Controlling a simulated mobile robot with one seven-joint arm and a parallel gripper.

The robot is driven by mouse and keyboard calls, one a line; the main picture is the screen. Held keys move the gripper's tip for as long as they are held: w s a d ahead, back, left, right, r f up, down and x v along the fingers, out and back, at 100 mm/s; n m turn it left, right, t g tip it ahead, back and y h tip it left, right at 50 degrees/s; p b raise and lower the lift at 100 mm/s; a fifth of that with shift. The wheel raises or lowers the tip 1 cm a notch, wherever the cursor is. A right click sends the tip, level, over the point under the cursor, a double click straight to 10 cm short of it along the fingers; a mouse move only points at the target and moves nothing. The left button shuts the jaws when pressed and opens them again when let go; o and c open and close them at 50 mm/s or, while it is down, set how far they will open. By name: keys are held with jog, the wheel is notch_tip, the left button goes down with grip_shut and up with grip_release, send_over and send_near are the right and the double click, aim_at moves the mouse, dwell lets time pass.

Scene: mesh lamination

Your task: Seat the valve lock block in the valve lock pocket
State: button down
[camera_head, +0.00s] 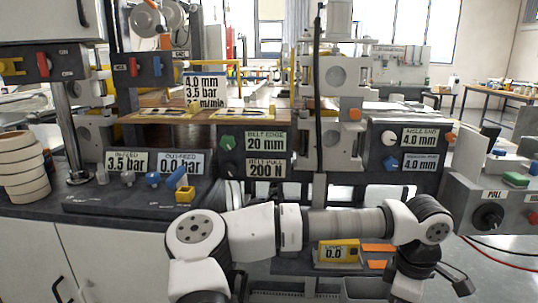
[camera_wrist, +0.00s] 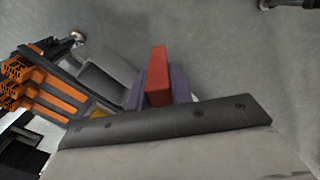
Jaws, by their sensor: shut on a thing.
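A red block (camera_wrist: 157,76), which looks like the valve lock block, is held between the purple-grey fingers of my gripper (camera_wrist: 158,92) in the wrist view. It sticks out past the fingertips over grey floor. In the head view my gripper (camera_head: 416,284) is at the lower right, partly cut off, and the block cannot be made out there. A small yellow block with a dark opening (camera_head: 185,195) stands beside the blue knobs on the left bench panel. I cannot tell whether it is the valve lock pocket.
Orange labelled parts (camera_wrist: 35,85) on a dark rack lie left of the gripper in the wrist view. A yellow display unit (camera_head: 337,253) stands low in the middle. Stacked rings (camera_head: 22,168) are at far left. Machine panels line the bench behind my arm.

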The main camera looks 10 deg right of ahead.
jog(key=w+a+f+m+p, duration=0.3)
jog(key=w+a+f+p, duration=0.1)
jog(key=w+a+f, duration=1)
jog(key=a+f+m+p, duration=0.3)
jog(key=a+f+m, duration=0.3)
jog(key=a+f, duration=0.9)
jog(key=a, duration=0.3)
jog(key=shift+w+a+f, duration=0.2)
jog(key=shift+w+f, duration=0.1)
jog(key=shift+w, duration=0.1)
jog(key=shift+a, duration=0.1)
